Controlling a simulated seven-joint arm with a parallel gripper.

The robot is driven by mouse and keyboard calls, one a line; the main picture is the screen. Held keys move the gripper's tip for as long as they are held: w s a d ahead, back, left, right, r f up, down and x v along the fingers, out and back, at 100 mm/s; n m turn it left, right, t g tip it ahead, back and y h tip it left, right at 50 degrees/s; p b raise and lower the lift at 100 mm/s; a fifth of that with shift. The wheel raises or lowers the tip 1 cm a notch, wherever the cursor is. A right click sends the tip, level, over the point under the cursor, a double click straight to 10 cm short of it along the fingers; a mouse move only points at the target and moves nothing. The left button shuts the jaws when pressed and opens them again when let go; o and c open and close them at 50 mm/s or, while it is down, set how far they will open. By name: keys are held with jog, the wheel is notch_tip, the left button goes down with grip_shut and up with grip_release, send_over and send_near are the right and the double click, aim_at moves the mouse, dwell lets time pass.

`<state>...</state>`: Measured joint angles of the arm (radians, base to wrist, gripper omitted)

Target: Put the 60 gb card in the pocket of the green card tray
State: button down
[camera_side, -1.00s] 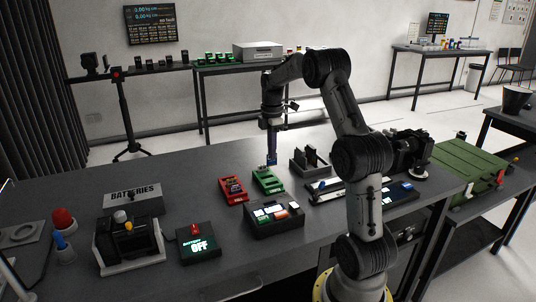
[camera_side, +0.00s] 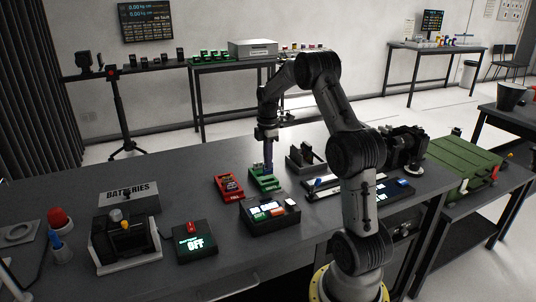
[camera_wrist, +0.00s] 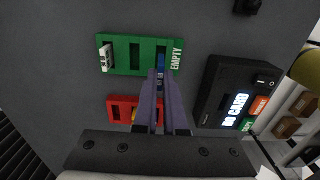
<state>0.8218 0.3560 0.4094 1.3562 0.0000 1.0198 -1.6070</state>
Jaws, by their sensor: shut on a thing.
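The green card tray (camera_side: 276,188) lies on the dark table. In the wrist view, the tray (camera_wrist: 119,68) has dark pockets, a white card standing in the left one, and the word EMPTY on its right end. My gripper (camera_side: 268,171) points down over the tray. In the wrist view, my gripper (camera_wrist: 161,73) is shut on a blue card (camera_wrist: 161,61), at the right pocket beside EMPTY. The fingers hide most of the card, so its label cannot be read. I cannot tell how deep it sits in the pocket.
A red card tray (camera_side: 229,188) lies just left of the green one. A dark holder (camera_side: 305,158) stands behind to the right.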

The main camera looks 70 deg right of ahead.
aim_at(268, 174)
jog(key=shift+f, duration=0.6)
jog(key=shift+f, duration=1.55)
dwell(1.0)
jog(key=c, duration=0.9)
grip_release()
notch_tip(268, 174, up, 14)
jog(key=shift+f, duration=0.1)
